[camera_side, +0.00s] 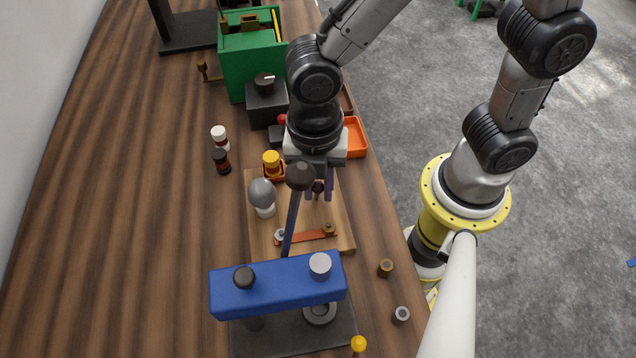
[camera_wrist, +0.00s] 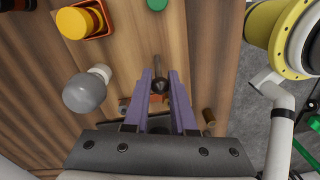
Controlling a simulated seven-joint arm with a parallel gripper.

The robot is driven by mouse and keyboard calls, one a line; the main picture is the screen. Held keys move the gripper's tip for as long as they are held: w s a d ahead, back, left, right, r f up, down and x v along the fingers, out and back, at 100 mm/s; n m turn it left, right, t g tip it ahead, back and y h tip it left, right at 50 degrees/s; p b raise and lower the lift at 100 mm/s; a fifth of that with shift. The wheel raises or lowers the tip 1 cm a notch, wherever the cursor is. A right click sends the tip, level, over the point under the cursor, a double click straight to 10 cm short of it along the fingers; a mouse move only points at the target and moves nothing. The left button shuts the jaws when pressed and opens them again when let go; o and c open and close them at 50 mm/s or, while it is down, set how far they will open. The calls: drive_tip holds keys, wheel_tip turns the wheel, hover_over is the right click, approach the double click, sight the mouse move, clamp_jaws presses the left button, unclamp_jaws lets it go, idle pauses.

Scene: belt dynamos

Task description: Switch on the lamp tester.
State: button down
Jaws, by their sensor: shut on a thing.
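The lamp tester is a light wooden board (camera_side: 262,236) on the bench. A grey bulb (camera_side: 262,194) stands in a white socket on its left side and also shows in the wrist view (camera_wrist: 86,92). An orange strip (camera_side: 306,237) crosses the board's near part between two posts. My gripper (camera_side: 318,190) points down over the board's right side. In the wrist view its purple fingers (camera_wrist: 160,82) are shut on a small dark knob (camera_wrist: 159,88) with a thin stem. The knob's base is partly hidden. The bulb looks grey and unlit.
A blue press (camera_side: 275,288) stands close in front; its upright lever with a dark ball (camera_side: 300,176) partly covers the gripper. A green box (camera_side: 250,55), black box (camera_side: 266,105), orange tray (camera_side: 357,137) and small bottles (camera_side: 221,160) stand behind. Bare bench lies to the left.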

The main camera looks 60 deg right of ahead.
drive_tip(key=shift+s+a+f+t+h, duration=0.1)
drive_tip(key=shift+s+a+t+h, duration=0.2)
drive_tip(key=shift+t+h, duration=0.35)
drive_tip(key=c, duration=0.7)
unclamp_jaws()
drive_tip(key=shift+c, duration=0.2)
wheel_tip(320, 180, up, 14)
drive_tip(key=s+a, duration=0.1)
drive_tip(key=shift+s+a+f, duration=0.15)
drive_tip(key=shift+a, duration=0.2)
